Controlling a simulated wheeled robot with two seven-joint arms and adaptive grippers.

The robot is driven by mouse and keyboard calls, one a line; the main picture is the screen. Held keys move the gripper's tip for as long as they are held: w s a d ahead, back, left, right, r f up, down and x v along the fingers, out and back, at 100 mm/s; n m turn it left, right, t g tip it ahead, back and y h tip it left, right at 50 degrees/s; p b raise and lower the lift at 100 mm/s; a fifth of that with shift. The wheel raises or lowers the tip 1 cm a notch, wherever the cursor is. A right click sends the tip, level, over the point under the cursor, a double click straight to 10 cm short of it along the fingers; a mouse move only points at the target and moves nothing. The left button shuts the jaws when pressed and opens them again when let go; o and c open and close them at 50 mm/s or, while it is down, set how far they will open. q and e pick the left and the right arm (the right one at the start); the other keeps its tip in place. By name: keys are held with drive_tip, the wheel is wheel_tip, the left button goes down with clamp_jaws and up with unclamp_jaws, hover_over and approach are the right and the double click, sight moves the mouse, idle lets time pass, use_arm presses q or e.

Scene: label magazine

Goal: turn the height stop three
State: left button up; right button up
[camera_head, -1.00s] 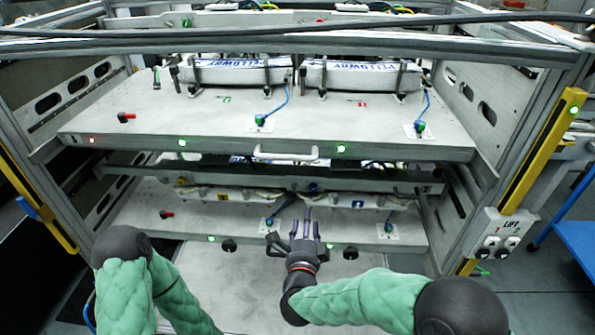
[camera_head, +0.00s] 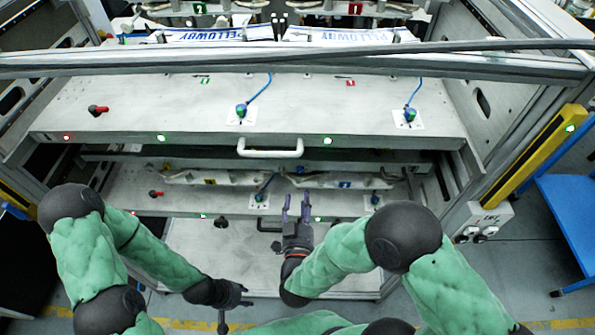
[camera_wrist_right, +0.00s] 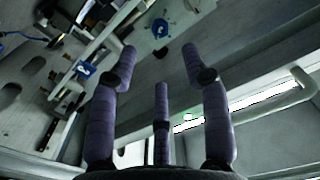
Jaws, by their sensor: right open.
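My right gripper (camera_head: 296,207) has three purple fingers, spread open and empty, pointing up at the front edge of the lower shelf (camera_head: 130,200). The fingers also show in the right wrist view (camera_wrist_right: 160,65), with nothing between them. Red-and-black knobs are on the upper shelf (camera_head: 97,110) and lower shelf (camera_head: 156,194). I cannot tell which part is height stop three. My left gripper (camera_head: 238,296) is low at the front, its finger opening unclear.
The upper shelf (camera_head: 180,110) overhangs the lower one and carries a white handle (camera_head: 270,148). Blue-and-green knobs (camera_head: 241,111) with cables stand on it. Grey frame posts flank both sides; a yellow post (camera_head: 535,160) and blue table (camera_head: 570,215) are at right.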

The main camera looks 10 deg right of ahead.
sight(300, 172)
drive_tip(key=b+x, duration=0.1)
drive_tip(key=x, duration=0.8)
drive_tip(key=shift+w+d+b, duration=0.1)
drive_tip(key=shift+w+b, duration=0.15)
drive_tip(key=shift+b, duration=0.1)
drive_tip(key=shift+f, duration=0.1)
clamp_jaws()
